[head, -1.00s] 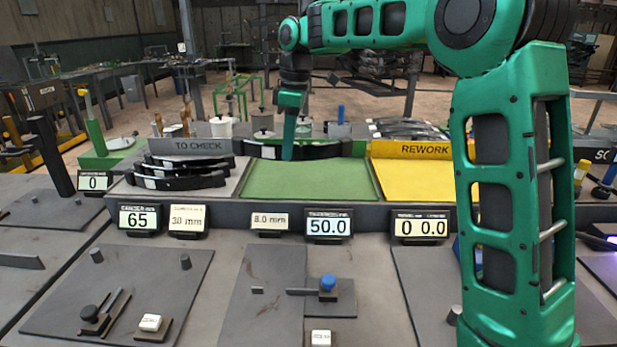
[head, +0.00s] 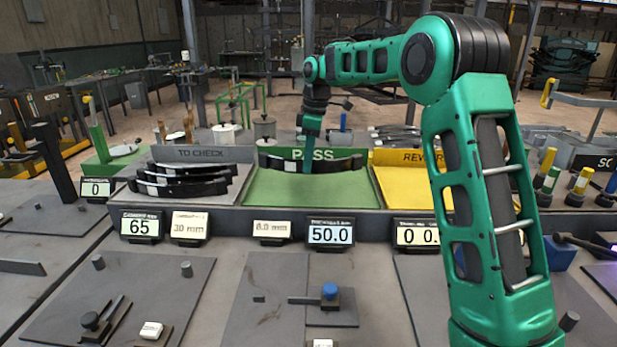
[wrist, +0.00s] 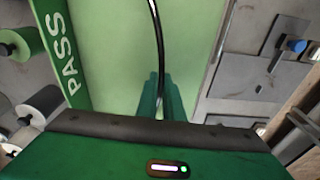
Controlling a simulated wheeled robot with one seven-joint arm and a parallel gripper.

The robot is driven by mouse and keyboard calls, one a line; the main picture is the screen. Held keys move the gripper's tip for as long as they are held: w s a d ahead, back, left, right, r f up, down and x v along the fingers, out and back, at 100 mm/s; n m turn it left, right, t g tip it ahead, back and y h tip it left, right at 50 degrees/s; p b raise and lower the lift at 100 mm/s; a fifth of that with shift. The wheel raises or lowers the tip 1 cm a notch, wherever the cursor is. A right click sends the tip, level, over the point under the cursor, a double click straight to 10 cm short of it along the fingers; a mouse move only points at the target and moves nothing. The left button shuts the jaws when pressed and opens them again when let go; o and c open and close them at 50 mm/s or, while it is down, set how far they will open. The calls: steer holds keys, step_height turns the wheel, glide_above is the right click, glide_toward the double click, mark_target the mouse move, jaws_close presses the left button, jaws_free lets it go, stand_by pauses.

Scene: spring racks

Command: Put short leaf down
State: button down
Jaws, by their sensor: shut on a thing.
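The short leaf is a dark, slightly curved bar with a pale mark near one end (head: 340,163). It lies crosswise in front of the PASS sign, at the back of the green PASS tray (head: 310,192). My gripper (head: 308,166) is shut on its middle from above. In the wrist view the leaf (wrist: 158,45) shows edge-on as a thin dark strip between my green fingers (wrist: 160,100), above the green tray floor (wrist: 110,60). I cannot tell whether the leaf touches the floor.
The grey TO CHECK tray (head: 228,197) on the left holds several dark leaves (head: 180,187). The yellow REWORK tray (head: 400,190) is on the right. Display plates line the front, including one reading 50.0 (head: 331,231). The front part of the PASS tray is clear.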

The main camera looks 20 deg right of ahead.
steer(key=shift+w+d+f, duration=0.4)
steer(key=shift+w+d, duration=0.05)
steer(key=shift+w, duration=0.15)
steer(key=shift+f, duration=2)
steer(key=c, duration=1.9)
jaws_free()
steer(key=shift+f, duration=0.1)
step_height(320, 180, up, 12)
steer(key=d, duration=0.1)
steer(key=shift+s+d, duration=0.15)
steer(key=shift+s, duration=0.15)
